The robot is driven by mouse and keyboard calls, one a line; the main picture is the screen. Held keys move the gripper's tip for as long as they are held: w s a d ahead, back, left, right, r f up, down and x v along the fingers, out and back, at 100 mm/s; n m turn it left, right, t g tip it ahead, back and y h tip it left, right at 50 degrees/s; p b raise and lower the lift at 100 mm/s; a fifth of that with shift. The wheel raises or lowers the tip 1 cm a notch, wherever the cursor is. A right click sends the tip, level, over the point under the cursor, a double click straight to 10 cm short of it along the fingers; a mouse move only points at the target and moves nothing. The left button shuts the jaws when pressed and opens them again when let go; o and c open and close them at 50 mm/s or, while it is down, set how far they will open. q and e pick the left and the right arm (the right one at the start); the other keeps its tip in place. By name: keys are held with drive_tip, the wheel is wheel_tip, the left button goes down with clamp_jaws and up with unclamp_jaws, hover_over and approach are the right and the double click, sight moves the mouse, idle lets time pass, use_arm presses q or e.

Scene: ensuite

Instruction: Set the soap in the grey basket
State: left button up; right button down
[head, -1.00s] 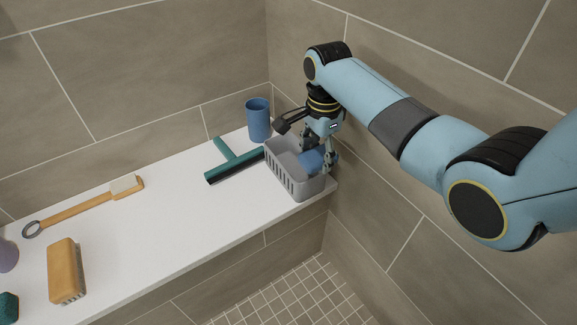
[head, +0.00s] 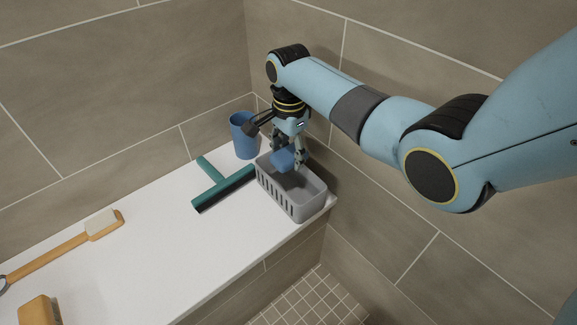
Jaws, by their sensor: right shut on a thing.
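The grey basket (head: 291,203) is a slotted open box standing upright at the right end of the white ledge. The soap (head: 286,160) is a small blue block. My right gripper (head: 288,158) points down over the back half of the basket and is shut on the soap, with a finger on either side of it. The soap is over the basket's opening; whether its underside is below the rim is hard to tell. The front part of the basket's inside looks empty. My left gripper is not in view.
A blue cup (head: 243,137) stands just behind the basket by the wall. A green squeegee (head: 222,184) lies close to the basket's left. The ledge's middle (head: 160,235) is bare.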

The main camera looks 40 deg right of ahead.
sight(289, 162)
wheel_tip(289, 162, down, 3)
drive_tip(key=shift+s+b, duration=0.1)
drive_tip(key=shift+b, duration=0.5)
drive_tip(key=shift+f, duration=0.1)
drive_tip(key=shift+f, duration=0.55)
drive_tip(key=c, duration=0.5)
unclamp_jaws()
drive_tip(key=shift+c, duration=0.2)
wheel_tip(289, 162, up, 13)
drive_tip(key=p, duration=0.5)
drive_tip(key=shift+r, duration=0.1)
